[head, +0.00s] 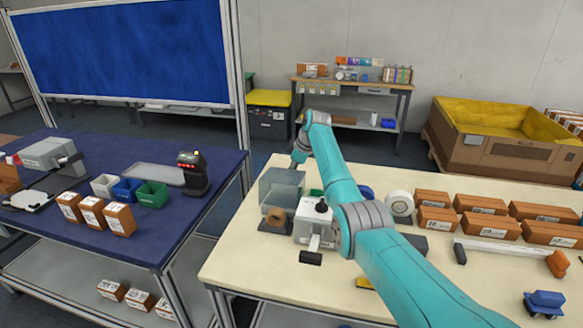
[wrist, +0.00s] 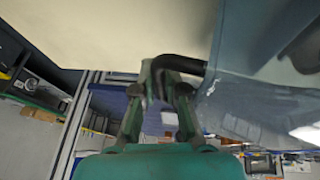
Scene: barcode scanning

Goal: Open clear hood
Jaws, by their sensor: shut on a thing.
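The clear hood (head: 281,187) is a see-through grey box on the cream table, beside a grey-white machine (head: 314,222). A brown round item (head: 277,214) shows at its lower front. In the wrist view the hood (wrist: 255,105) fills the right side, with a black bent handle (wrist: 190,64) at its edge. My gripper (wrist: 163,85) is shut on this handle. In the head view my gripper (head: 299,157) is at the hood's upper back edge, small and partly hidden by my arm. How far the hood is tilted is hard to tell.
Brown boxes (head: 481,226) stand in rows at the table's right. A white roll (head: 400,203) sits behind my arm. A blue table (head: 150,245) with bins and a scanner (head: 192,173) stands left, across a narrow gap. The cream table's front left is clear.

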